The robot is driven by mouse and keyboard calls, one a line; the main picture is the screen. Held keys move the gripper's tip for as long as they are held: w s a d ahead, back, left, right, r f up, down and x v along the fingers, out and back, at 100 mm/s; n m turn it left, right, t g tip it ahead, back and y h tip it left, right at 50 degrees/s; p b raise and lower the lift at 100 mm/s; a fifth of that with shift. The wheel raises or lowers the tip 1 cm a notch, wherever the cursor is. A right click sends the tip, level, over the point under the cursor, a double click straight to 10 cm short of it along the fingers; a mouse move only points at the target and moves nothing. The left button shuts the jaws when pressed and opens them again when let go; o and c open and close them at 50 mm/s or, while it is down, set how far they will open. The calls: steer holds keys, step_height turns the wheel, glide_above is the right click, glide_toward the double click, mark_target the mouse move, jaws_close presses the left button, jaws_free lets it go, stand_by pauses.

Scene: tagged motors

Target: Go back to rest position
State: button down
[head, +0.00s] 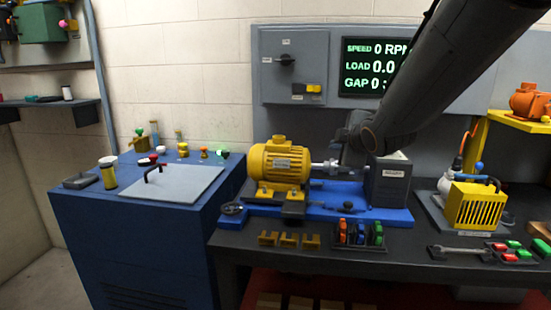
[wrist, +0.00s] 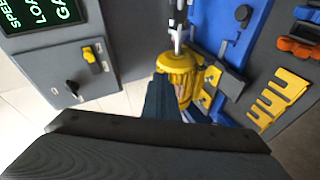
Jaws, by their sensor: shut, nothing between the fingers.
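My gripper (wrist: 160,80) shows in the wrist view as dark fingers closed together, with nothing between them. They overlap the yellow motor (wrist: 178,75) in that view; I cannot tell the distance. In the head view my arm reaches down from the top right, and its wrist end is above the bench near the grey block (head: 388,182). The yellow motor (head: 278,163) sits on the blue bed (head: 330,192), its shaft pointing right toward that block. The fingers are mostly hidden or too small to make out in the head view.
A wall display (head: 372,62) reads speed 0 RPM. A control panel (head: 291,65) is beside it. Yellow brackets (head: 289,240) and a rack of coloured clips (head: 361,232) lie at the bench front. A blue cabinet (head: 150,235) stands left; a yellow caged unit (head: 476,205) is right.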

steer(key=s+d+f+m+g+h, duration=0.25)
steer(key=s+f+m+g, duration=0.45)
steer(key=s+f, duration=0.7)
steer(key=s+f+m+g, duration=0.3)
steer(key=s+f+m, duration=0.1)
steer(key=s, duration=0.5)
steer(key=s+f+m+g, duration=0.2)
steer(key=s+f+m, duration=0.3)
steer(key=s, duration=0.4)
steer(key=shift+g+y, duration=0.35)
steer(key=shift+g, duration=0.05)
steer(key=c, duration=2.5)
jaws_free()
